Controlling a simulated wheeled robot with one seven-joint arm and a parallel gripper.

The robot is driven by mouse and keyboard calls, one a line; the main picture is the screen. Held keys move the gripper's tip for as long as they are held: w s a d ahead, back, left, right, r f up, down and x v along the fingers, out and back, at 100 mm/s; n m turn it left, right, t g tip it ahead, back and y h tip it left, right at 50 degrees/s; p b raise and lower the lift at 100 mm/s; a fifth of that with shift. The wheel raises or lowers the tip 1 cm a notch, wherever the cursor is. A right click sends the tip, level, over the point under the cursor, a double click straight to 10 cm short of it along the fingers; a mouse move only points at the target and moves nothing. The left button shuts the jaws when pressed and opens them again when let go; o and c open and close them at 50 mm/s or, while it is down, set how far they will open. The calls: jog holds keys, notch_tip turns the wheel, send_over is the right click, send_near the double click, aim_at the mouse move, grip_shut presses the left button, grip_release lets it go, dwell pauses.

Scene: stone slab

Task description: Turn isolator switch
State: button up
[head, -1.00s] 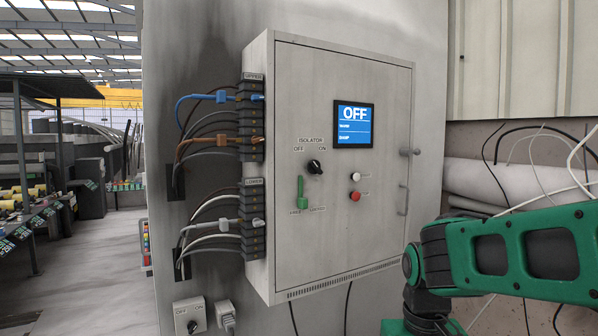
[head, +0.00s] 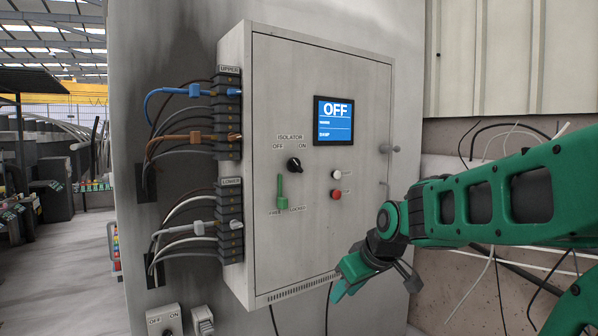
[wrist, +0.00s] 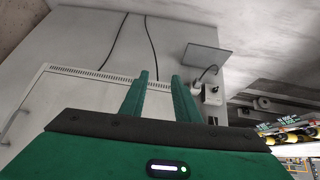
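The isolator switch (head: 294,165) is a small black round knob on the grey cabinet door, under the labels ISOLATOR, OFF and ON. The blue screen (head: 333,121) reads OFF. My gripper (head: 346,280) is below and to the right of the knob, near the cabinet's lower edge, apart from the switch. In the wrist view its two green fingers (wrist: 159,76) are spread with nothing between them; the knob is not visible there.
The cabinet (head: 357,220) has a white and a red button (head: 336,195) and a side handle (head: 390,149). Cables plug into terminal blocks (head: 229,115) on its left. A second OFF/ON switch box (head: 163,321) sits lower left. Loose cables hang at right.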

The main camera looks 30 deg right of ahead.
jog(key=w+d+r+n+t, duration=0.2)
jog(key=w+r+n+t, duration=0.25)
jog(key=w+r, duration=0.6)
jog(key=n+t+y, duration=0.1)
jog(key=n+t, duration=0.3)
jog(key=t, duration=0.2)
send_near(298, 167)
jog(key=w, duration=0.8)
jog(key=shift+w+a, duration=0.1)
jog(key=shift+f, duration=0.1)
grip_shut()
